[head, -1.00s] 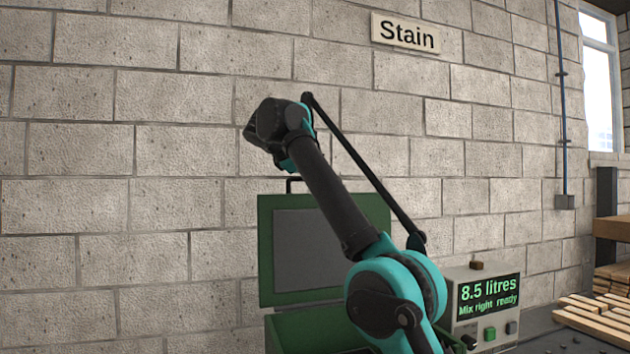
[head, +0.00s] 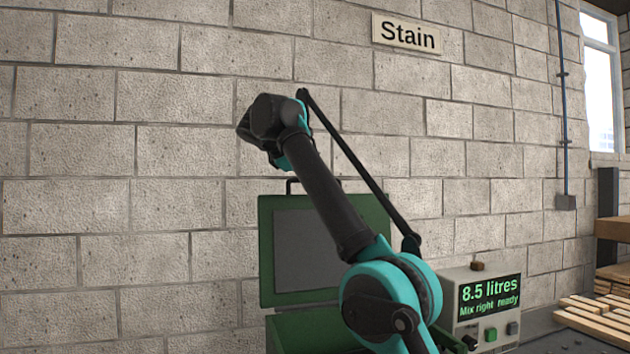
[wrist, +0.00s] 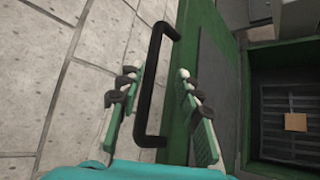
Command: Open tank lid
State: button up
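The green tank lid (head: 266,250) stands raised and upright against the block wall in the head view, its grey inner panel facing me. Its black bar handle (head: 292,184) shows at its top edge. The green tank (head: 300,330) is below it, mostly behind my arm. In the wrist view, my gripper (wrist: 152,88) is open, with its fingers apart on either side of the black handle (wrist: 146,95). I cannot tell whether a finger touches it. The lid (wrist: 190,80) and the open tank (wrist: 248,130) lie to the right there.
A control box (head: 480,275) right of the tank reads "8.5 litres, Mix right ready". A "Stain" sign (head: 406,33) hangs on the wall. Wooden pallets (head: 600,318) lie at the far right. A small tan block (wrist: 295,122) shows over the dark grating inside the tank.

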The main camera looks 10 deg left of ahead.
jog(key=s+a, duration=0.4)
jog(key=s, duration=0.6)
jog(key=shift+s+a, duration=0.1)
